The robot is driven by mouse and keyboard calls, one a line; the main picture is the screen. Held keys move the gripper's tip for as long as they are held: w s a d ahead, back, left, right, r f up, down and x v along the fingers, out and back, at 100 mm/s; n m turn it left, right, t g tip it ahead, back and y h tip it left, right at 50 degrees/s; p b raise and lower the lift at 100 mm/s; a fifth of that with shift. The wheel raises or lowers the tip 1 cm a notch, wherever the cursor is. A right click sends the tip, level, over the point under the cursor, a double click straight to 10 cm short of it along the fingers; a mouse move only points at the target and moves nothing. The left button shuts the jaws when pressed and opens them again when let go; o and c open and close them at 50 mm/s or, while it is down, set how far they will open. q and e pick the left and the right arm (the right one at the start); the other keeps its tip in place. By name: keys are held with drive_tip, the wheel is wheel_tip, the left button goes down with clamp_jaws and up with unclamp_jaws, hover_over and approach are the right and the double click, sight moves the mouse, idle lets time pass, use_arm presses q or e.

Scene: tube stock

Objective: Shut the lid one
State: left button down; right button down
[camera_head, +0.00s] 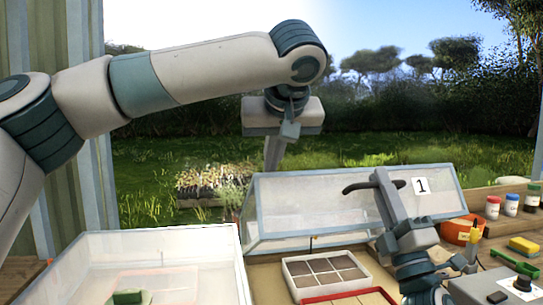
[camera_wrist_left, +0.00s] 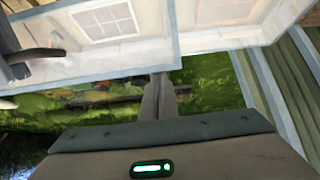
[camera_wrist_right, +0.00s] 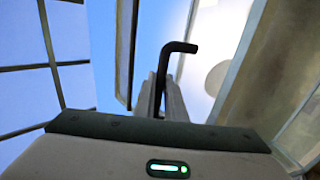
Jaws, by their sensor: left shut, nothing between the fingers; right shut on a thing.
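Lid one (camera_head: 320,205) is a clear panel in a pale blue-grey frame, with a white label "1" (camera_head: 422,186). It stands raised and tilted at the back of the right-hand box. Its black handle (camera_head: 358,187) is bent; it also shows in the right wrist view (camera_wrist_right: 178,47). My right gripper (camera_head: 380,178) is shut on the handle, seen between its fingers in the right wrist view (camera_wrist_right: 162,88). My left gripper (camera_head: 272,165) is shut and empty, pointing down beyond the boxes, left of lid one; it also shows in the left wrist view (camera_wrist_left: 159,82).
Under lid one, a sectioned tray (camera_head: 326,272) of brown soil sits in the open box. A second pale-framed box (camera_head: 160,245) stands at left, with a green item inside. Orange pot (camera_head: 460,232), jars (camera_head: 493,207), sponge (camera_head: 523,246) and green tool (camera_head: 515,263) lie at right.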

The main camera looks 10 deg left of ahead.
sight(272, 180)
use_arm(q)
drive_tip(key=shift+s+d+f+t, duration=0.15)
drive_tip(key=shift+s+d+f, duration=0.1)
drive_tip(key=shift+s+f, duration=0.3)
drive_tip(key=shift+s+d+f+t, duration=0.15)
drive_tip(key=shift+s+d+f, duration=0.1)
drive_tip(key=shift+s+f, duration=0.25)
use_arm(e)
drive_tip(key=shift+d, duration=0.15)
use_arm(q)
drive_tip(key=shift+s+d+f, duration=0.1)
drive_tip(key=shift+f, duration=0.2)
use_arm(e)
drive_tip(key=shift+r, duration=0.1)
drive_tip(key=c, duration=1.8)
unclamp_jaws()
use_arm(q)
drive_tip(key=shift+r, duration=0.1)
drive_tip(key=shift+a+r, duration=0.1)
drive_tip(key=shift+a, duration=0.1)
drive_tip(key=shift+r, duration=0.1)
use_arm(e)
drive_tip(key=v, duration=1.2)
